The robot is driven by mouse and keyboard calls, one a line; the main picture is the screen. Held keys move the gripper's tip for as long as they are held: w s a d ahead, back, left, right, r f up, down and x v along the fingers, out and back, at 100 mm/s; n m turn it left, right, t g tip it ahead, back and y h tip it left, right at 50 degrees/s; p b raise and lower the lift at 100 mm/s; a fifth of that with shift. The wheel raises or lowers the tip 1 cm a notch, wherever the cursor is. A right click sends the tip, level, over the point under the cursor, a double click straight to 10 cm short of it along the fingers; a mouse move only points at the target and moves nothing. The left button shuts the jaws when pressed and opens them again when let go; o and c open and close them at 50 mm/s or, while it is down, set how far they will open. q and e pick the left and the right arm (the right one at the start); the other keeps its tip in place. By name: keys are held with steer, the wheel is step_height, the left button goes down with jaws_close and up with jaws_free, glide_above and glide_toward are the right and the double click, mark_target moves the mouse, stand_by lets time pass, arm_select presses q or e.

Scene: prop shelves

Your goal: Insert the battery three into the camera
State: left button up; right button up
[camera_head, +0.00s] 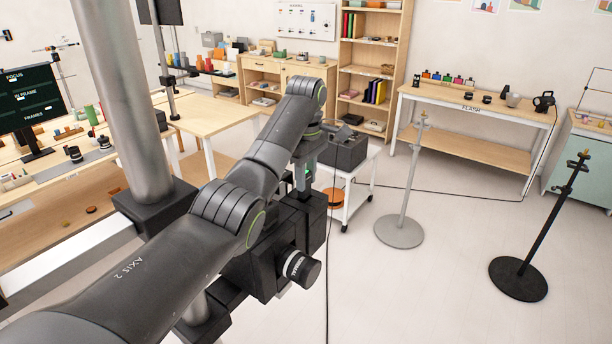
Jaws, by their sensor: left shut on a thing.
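The camera (278,236) is a large black body in the lower middle, partly hidden behind my left arm. Its ribbed lens (302,269) points to the lower right. My left gripper (305,182) hangs down from the wrist at the camera's upper rear and is shut. A small dark piece with a green light (308,172) shows there and looks like battery three. The fingertips are mostly hidden, and I cannot tell whether the piece is inside the camera or just above it. My right gripper is not in view.
A white wheeled cart (352,187) with a dark box (345,152) stands just behind the camera. A grey stand (401,230) and a black stand (520,279) are on the right. A cable runs over the floor. The lower right floor is clear.

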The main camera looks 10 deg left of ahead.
mark_target(306, 196)
arm_select(q)
steer(key=shift+f, duration=1.7)
stand_by(2.9)
